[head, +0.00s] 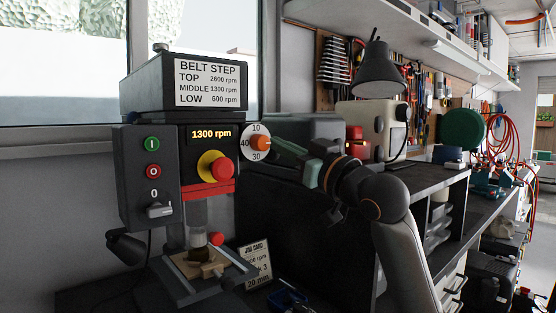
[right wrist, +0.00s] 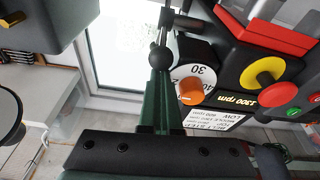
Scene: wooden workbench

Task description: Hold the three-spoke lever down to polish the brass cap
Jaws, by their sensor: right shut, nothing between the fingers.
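A dark ball knob (right wrist: 161,57) and a dark rod, which look like parts of the three-spoke lever, show in the right wrist view. My right gripper (head: 279,147) has green fingers, shut and empty, just right of the dial. In the wrist view its fingertips (right wrist: 162,80) overlap the ball knob; I cannot tell whether they touch. A small brass-coloured piece (head: 212,269) sits on the press table, probably the brass cap. My left gripper is out of view.
The press display (head: 210,134) reads 1300 rpm, above a red stop button (head: 221,169). A job card (head: 256,262) stands right of the press table. A dark bench (head: 420,185) and a black lamp (head: 378,75) lie behind my right arm.

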